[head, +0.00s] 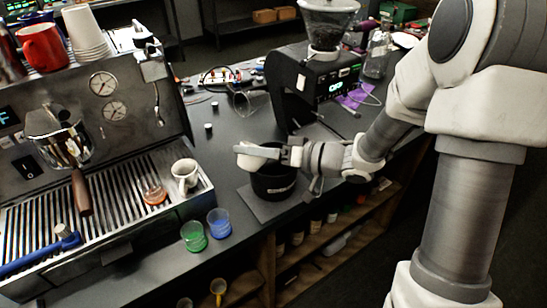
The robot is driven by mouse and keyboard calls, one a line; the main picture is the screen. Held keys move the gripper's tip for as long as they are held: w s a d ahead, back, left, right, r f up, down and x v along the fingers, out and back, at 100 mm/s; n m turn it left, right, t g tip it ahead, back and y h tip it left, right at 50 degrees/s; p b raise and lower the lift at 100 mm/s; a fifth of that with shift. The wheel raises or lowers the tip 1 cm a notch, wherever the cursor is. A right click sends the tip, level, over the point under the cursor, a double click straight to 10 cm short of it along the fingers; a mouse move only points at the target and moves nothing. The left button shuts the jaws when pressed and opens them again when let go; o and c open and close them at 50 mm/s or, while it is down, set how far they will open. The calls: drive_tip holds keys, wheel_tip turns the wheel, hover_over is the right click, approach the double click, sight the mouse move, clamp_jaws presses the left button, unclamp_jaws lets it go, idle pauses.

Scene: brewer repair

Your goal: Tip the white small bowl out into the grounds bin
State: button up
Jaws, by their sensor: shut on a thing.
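The white small bowl (254,161) is in the head view, at the end of my gripper (268,153). My gripper is shut on it, and the bowl is above the left part of the black grounds bin (276,188). The bowl looks tilted, but its inside is hidden, so I cannot tell what is in it. The bin stands upright on a dark grey mat (266,213) near the counter's front edge. My gripper and the bowl cover part of the bin's mouth.
The espresso machine (95,135) fills the left, with a white cup (185,176) on its tray. A black grinder (312,88) stands behind. Open shelves (330,235) lie below the counter.

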drive_tip(key=shift+w+d+f+m+y+b, duration=0.2)
drive_tip(key=shift+w+f+m+y+b, duration=0.1)
drive_tip(key=shift+f+m+b, duration=0.15)
idle(0.4)
drive_tip(key=shift+w+d+r+m+y+b, duration=0.1)
drive_tip(key=shift+w+d+r+m+y, duration=0.2)
drive_tip(key=shift+m, duration=0.45)
drive_tip(key=shift+s+a+r+m+y+b, duration=0.15)
drive_tip(key=shift+m+y, duration=0.2)
drive_tip(key=shift+m, duration=0.4)
drive_tip(key=shift+w+d+r+m+y+b, duration=0.1)
drive_tip(key=shift+w+d+r+m+y, duration=0.2)
drive_tip(key=shift+m, duration=0.45)
idle(1.1)
drive_tip(key=shift+w+d+p, duration=0.1)
drive_tip(key=shift+w+p, duration=0.05)
drive_tip(key=shift+p, duration=0.3)
drive_tip(key=shift+w+d+m+t+y+p, duration=0.35)
drive_tip(key=shift+w+d+m+p, duration=0.2)
drive_tip(key=shift+m+p, duration=0.45)
drive_tip(key=shift+w+d+r+m+p, duration=0.1)
drive_tip(key=shift+w+m+p, duration=0.1)
drive_tip(key=shift+m+p, duration=0.7)
drive_tip(key=shift+w+d+r+m+t+y+p, duration=0.1)
drive_tip(key=shift+r+m+t+y+p, duration=0.15)
drive_tip(key=shift+r+m+p, duration=0.35)
drive_tip(key=shift+w+d+r+m+t+y+p, duration=0.1)
drive_tip(key=shift+r+m+t+y+p, duration=0.15)
drive_tip(key=shift+p, duration=0.6)
